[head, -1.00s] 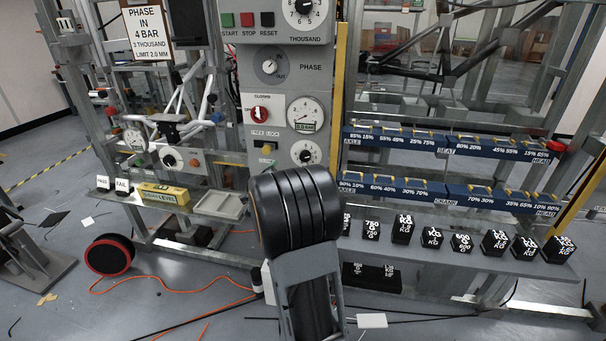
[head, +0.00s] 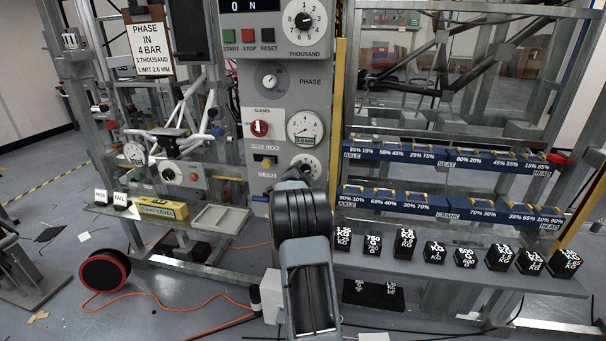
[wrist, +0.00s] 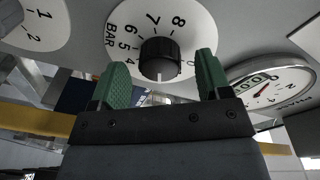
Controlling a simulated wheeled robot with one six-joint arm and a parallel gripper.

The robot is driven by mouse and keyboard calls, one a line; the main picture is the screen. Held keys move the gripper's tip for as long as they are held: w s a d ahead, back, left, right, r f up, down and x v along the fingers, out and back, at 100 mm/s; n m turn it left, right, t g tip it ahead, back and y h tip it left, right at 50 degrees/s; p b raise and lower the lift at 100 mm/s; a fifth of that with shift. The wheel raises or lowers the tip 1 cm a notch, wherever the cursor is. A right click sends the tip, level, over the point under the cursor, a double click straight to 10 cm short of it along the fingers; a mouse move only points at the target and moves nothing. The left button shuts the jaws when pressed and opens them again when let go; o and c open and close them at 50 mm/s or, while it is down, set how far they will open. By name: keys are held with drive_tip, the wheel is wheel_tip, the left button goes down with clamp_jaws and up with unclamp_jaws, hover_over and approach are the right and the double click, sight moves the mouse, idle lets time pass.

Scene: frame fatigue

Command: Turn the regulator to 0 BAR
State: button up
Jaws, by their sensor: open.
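The regulator is a white dial (wrist: 120,35) marked BAR with a black knob (wrist: 162,56) at its centre, in the wrist view. The knob's white mark points toward my gripper; the number there is hidden. In the head view the regulator dial (head: 309,164) is low on the grey panel, partly covered by my arm. My gripper (wrist: 162,78) is open, with one green finger on each side of the knob. I cannot tell whether the fingers touch it. The gripper's tips are hidden in the head view.
A round gauge (wrist: 268,88) with a red needle is close to the right finger in the wrist view; in the head view it is above the regulator. A red knob (head: 259,128) and a yellow switch (head: 266,162) are to the left. A shelf of black weights (head: 435,253) stands right.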

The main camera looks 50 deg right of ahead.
drive_tip(key=shift+w+d, duration=0.2)
drive_tip(key=shift+d, duration=0.2)
drive_tip(key=shift+c, duration=0.2)
drive_tip(key=c, duration=0.9)
